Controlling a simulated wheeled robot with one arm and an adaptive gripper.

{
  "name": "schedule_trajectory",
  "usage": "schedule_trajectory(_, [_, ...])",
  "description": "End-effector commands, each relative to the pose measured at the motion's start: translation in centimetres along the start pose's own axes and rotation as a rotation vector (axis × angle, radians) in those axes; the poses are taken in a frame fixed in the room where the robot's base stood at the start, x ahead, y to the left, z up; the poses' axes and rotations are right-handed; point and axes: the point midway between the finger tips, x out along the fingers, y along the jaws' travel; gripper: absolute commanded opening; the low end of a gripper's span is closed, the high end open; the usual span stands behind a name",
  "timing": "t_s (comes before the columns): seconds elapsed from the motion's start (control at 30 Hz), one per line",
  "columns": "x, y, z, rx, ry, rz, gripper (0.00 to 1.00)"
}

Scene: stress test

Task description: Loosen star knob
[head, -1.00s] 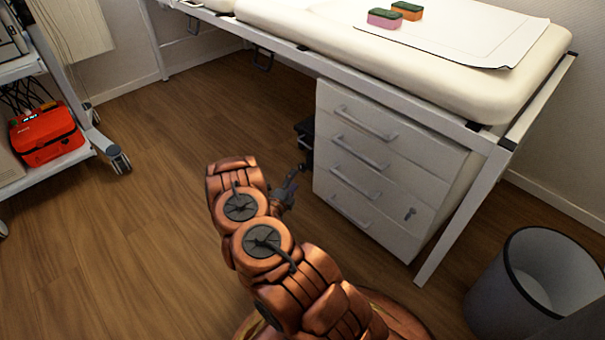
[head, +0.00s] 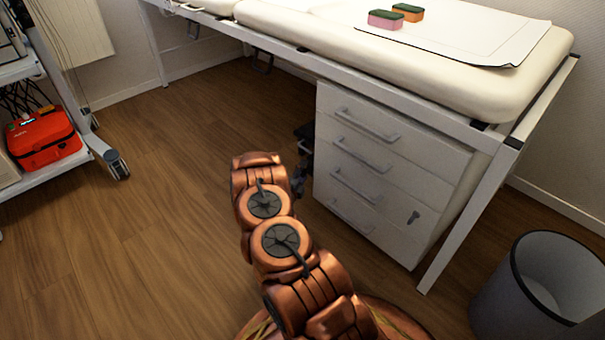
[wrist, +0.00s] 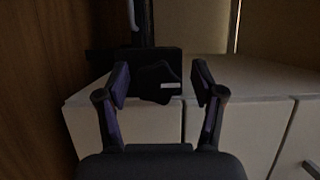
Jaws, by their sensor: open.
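A black lobed knob (wrist: 152,78) shows in the wrist view, in front of a dark block (wrist: 105,66) with an upright rod above it. A small pale mark is on the knob's lower right. My gripper (wrist: 162,82) is open, with one finger on each side of the knob in the picture. I cannot tell whether the fingers touch it or how far away it is. In the head view a black fitting (head: 306,133) shows at the left side of the drawer cabinet.
The white drawer cabinet (head: 372,185) stands close to the right of my arm, under the padded couch (head: 470,92). Two sponges lie on the couch. A grey bin (head: 505,290) is at the lower right. The wooden floor on the left is clear, up to a cart with a red case (head: 43,138).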

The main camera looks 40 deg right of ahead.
Motion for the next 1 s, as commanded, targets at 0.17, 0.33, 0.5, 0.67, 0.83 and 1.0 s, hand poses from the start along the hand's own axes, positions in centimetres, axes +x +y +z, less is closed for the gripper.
schedule_trajectory(0.17, [-0.01,0.00,0.00,0.000,0.000,0.000,0.68])
schedule_trajectory(0.33, [-0.03,0.01,0.01,0.000,0.000,0.000,0.53])
schedule_trajectory(0.5, [-0.05,0.02,0.01,0.000,-0.001,0.000,0.35])
schedule_trajectory(0.67, [-0.05,0.01,0.01,0.000,-0.001,0.000,0.19])
schedule_trajectory(0.83, [-0.05,0.01,0.02,-0.001,-0.001,0.000,0.07])
schedule_trajectory(1.0, [-0.06,-0.10,0.03,-0.015,-0.001,0.007,0.07])
